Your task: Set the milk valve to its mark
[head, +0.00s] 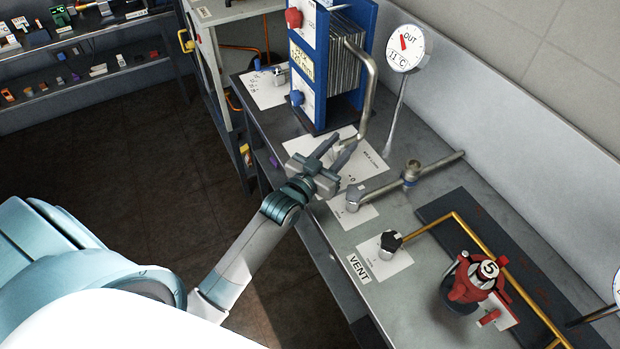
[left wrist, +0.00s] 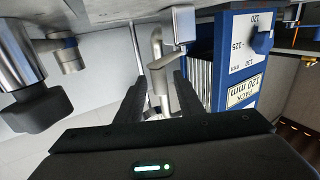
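A white plate (head: 368,156) with small print, too small to read surely, lies under the bent pipe by the blue plate pack. The milk valve is probably here, but its handle is largely hidden behind my left gripper in the head view. My left gripper (head: 338,153) is over this plate with its fingers apart. In the left wrist view both dark fingers (left wrist: 158,98) stand apart, with a grey metal fitting (left wrist: 160,70) showing between or beyond them. I cannot tell whether they touch it. No mark can be made out. My right gripper is out of view.
The blue plate pack (head: 330,70) and a dial gauge (head: 404,48) stand at the back. A grey knob (head: 352,198), the black VENT knob (head: 391,241) and a red fitting (head: 472,279) are on the bench. Open floor (head: 150,170) lies left.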

